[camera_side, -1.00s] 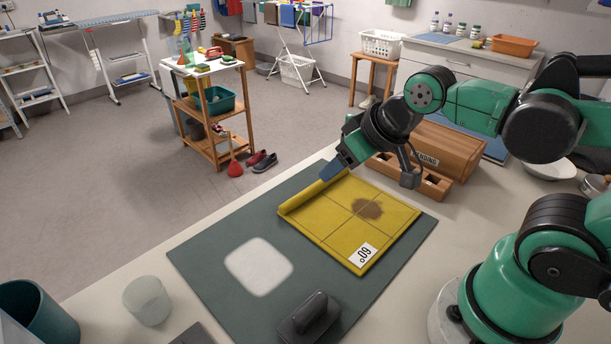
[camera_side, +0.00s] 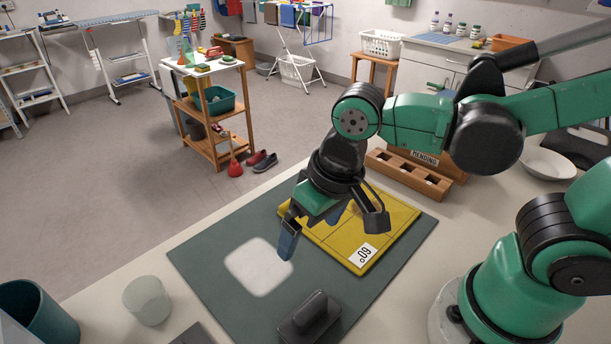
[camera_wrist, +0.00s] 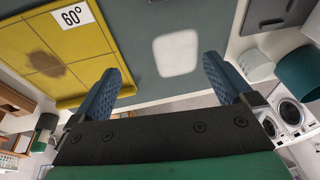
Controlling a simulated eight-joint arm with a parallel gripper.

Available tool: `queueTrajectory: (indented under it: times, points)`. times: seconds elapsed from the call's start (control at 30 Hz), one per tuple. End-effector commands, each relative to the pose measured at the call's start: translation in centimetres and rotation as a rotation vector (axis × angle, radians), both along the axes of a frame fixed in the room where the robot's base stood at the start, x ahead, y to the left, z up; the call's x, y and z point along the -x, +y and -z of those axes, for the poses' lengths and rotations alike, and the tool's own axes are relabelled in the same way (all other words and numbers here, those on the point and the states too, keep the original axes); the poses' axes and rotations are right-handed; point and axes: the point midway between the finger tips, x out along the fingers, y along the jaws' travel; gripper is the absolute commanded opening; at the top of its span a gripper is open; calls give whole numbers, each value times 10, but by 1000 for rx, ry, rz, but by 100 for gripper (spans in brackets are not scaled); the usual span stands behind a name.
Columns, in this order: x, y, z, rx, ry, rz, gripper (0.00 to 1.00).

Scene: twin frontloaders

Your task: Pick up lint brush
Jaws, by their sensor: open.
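A dark grey block with a raised rounded grip (camera_side: 310,318), which looks like the lint brush, rests on the front part of the green-grey mat (camera_side: 210,262) in the side view. I do not make it out in the wrist view. My gripper (camera_side: 312,238) is open and empty. It points down above the mat, between the white patch (camera_side: 259,267) and the yellow folded cloth (camera_side: 385,210), behind the brush and apart from it. In the wrist view, the blue fingers of my gripper (camera_wrist: 165,68) are spread wide with the white patch (camera_wrist: 177,53) between and beyond them.
The cloth carries a brown stain and a "60°" tag (camera_side: 362,254). A translucent cup (camera_side: 147,300) and a teal bin (camera_side: 40,315) stand at the front left. A flat dark object (camera_side: 193,335) lies near the cup. A wooden box (camera_side: 410,175) stands behind the cloth.

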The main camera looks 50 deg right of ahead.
Motion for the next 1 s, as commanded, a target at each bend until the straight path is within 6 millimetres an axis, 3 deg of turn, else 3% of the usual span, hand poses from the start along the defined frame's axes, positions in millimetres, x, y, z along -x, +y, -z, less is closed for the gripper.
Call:
queueTrajectory:
  times: [0.03, 0.1, 0.23, 0.8, 1.0]
  points:
    - [9, 17, 5, 15, 63, -15, 100]
    - [23, 32, 12, 43, 136, -10, 100]
    - [38, 45, 18, 86, 210, 0, 100]
    - [40, 47, 66, 95, 222, 9, 100]
    - [41, 46, 74, 95, 222, 9, 100]
